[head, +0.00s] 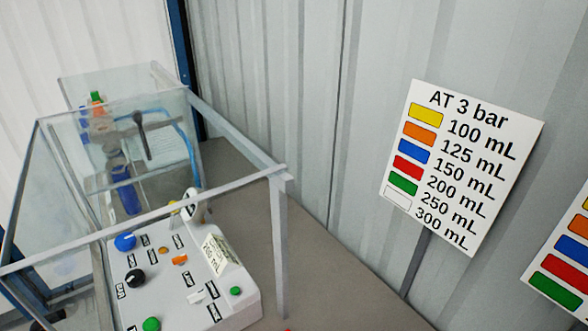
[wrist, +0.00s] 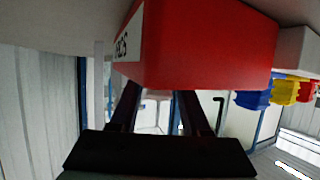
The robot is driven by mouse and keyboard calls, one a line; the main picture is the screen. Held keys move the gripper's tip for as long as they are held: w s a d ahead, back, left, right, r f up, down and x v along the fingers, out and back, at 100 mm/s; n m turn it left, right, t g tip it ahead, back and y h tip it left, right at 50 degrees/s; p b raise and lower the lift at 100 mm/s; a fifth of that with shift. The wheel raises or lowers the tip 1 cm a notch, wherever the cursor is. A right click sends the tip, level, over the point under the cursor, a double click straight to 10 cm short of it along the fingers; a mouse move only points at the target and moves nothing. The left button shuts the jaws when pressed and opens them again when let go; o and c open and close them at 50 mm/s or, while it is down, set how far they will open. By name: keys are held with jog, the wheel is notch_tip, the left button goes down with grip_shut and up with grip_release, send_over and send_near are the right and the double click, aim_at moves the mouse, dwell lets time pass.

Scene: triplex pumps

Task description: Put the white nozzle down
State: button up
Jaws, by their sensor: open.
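My gripper (wrist: 157,94) shows in the wrist view, with its two dark fingers spread apart. A small pale patch shows between the fingertips, just below a red box; I cannot tell whether it is the white nozzle or something behind. I cannot make out the white nozzle for certain in either view. The red box (wrist: 205,45) with a white label fills the top middle of the wrist view, close to the fingertips. My gripper is not in the head view.
In the head view, a clear-walled frame (head: 235,186) stands around a machine and a control panel (head: 228,310) with coloured knobs. A colour chart sign (head: 470,165) stands right, before a corrugated wall. The wrist view shows blue (wrist: 253,99) and yellow (wrist: 285,91) containers at right.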

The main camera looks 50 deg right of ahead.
jog(key=shift+r, duration=0.2)
jog(key=p+v, duration=0.2)
jog(key=v, duration=1)
